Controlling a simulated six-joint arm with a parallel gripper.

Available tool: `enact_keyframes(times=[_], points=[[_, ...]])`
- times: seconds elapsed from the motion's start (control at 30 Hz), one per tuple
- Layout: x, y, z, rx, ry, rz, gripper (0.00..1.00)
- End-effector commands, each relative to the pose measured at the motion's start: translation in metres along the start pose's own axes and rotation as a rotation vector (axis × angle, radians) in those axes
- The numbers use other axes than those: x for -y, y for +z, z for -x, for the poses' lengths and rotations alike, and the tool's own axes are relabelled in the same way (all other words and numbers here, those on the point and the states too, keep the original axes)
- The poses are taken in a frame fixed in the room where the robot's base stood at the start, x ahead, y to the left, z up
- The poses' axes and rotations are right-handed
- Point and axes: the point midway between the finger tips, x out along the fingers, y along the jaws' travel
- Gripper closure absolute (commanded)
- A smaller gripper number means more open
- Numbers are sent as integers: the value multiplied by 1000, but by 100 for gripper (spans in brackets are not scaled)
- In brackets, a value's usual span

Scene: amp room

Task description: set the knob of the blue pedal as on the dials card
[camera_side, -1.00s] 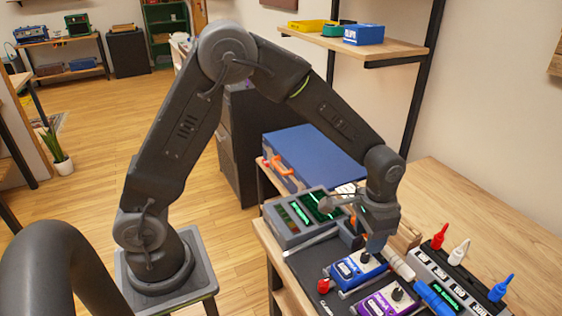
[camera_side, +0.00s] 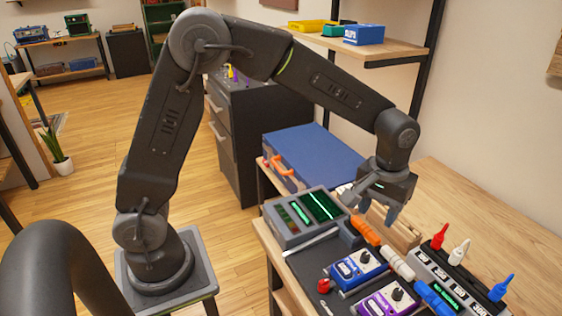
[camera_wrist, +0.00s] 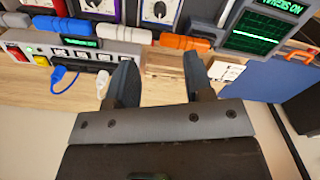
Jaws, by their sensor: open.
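The blue pedal (camera_side: 352,268) lies on the dark mat in the side view, with a dark round knob (camera_side: 365,257) on its pale face. In the wrist view the blue pedal's knob (camera_wrist: 160,9) shows at the top edge, with the pedal cut off. My gripper (camera_side: 378,214) is open and empty, above and behind the pedal, apart from it. In the wrist view its fingers (camera_wrist: 160,72) stand apart with nothing between them. A small white printed card (camera_wrist: 228,71) lies near the wooden block; its marks are too small to read, so I cannot tell if it is the dials card.
A purple pedal (camera_side: 388,302) sits beside the blue one. Orange (camera_side: 365,229), white (camera_side: 397,264) and blue (camera_side: 434,298) cylinders line the mat behind them. A grey device with green screens (camera_side: 303,216) stands left. A power strip (camera_side: 455,280) with plugs is right.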

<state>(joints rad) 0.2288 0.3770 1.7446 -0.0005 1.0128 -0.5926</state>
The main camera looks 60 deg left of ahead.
Motion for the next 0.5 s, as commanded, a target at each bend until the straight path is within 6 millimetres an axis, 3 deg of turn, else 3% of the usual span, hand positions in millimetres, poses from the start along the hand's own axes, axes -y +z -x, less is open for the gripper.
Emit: enact_keyframes(times=[0.03, 0.5], points=[[1, 2, -14, 9, -7, -1, 52], [2, 2, -104, 10, -7, -4, 52]])
